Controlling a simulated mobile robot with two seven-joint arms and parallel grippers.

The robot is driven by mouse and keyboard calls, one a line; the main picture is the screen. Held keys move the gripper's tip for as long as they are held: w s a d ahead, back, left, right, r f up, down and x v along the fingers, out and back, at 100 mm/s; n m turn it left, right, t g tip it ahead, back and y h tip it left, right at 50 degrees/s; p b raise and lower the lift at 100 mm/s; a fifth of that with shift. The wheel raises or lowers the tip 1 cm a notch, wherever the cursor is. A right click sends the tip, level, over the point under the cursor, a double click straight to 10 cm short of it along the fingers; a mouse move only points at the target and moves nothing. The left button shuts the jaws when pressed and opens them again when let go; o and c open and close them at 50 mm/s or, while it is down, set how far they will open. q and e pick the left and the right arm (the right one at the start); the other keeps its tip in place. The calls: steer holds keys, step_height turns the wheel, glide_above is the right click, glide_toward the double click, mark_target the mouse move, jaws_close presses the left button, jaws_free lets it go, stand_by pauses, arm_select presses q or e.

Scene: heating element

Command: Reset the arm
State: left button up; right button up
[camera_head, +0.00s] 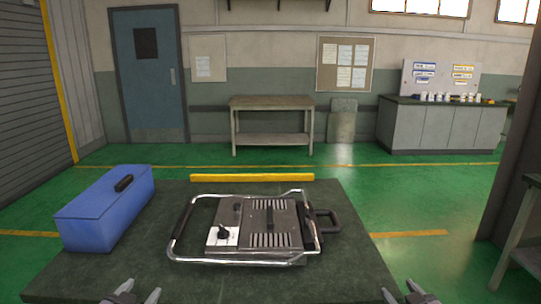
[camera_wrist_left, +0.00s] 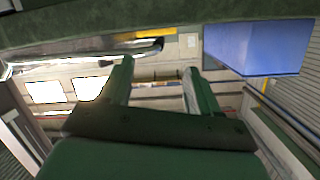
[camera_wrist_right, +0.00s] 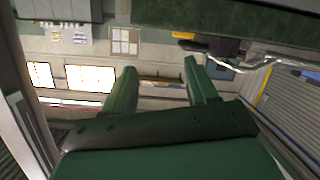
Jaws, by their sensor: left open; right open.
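The heating element (camera_head: 262,228), a dark slotted unit in a chrome tube frame with a white switch plate (camera_head: 222,237), sits on the dark green table in the head view. My left gripper (camera_head: 137,296) is at the bottom left of the head view, in front of the unit and apart from it. My right gripper (camera_head: 406,292) is at the bottom right, also apart from everything. Both are open and empty. The fingers also show in the left wrist view (camera_wrist_left: 158,85) and the right wrist view (camera_wrist_right: 160,85).
A blue box (camera_head: 105,208) with a black handle stands on the table's left side. A yellow bar (camera_head: 252,178) lies along its far edge. The table's (camera_head: 350,262) front right part is bare. A workbench (camera_head: 271,103) and a cabinet (camera_head: 440,125) stand far back.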

arm_select(q)
steer(key=s+d+f+g, duration=0.1)
steer(key=s+d+f, duration=0.2)
steer(key=s, duration=0.6)
steer(key=s+d+f+g+h, duration=0.1)
steer(key=s+d+f+g, duration=0.1)
steer(key=s+f, duration=0.4)
steer(key=s+d+f+n+g+h, duration=0.1)
steer(key=s+d+f, duration=0.4)
steer(key=s, duration=0.8)
steer(key=shift+g, duration=0.4)
arm_select(e)
steer(key=s+a+f+g, duration=0.1)
steer(key=s+a+f, duration=0.2)
steer(key=s, duration=0.6)
steer(key=s+a+f+g+y, duration=0.1)
steer(key=s+a+f+g, duration=0.1)
steer(key=s+f, duration=0.4)
steer(key=s+a+f+m+g+y, duration=0.1)
steer(key=s+a+f, duration=0.3)
steer(key=s, duration=0.9)
steer(key=shift+a+f+g, duration=0.4)
steer(key=shift+a, duration=0.1)
arm_select(q)
steer(key=shift+c, duration=0.5)
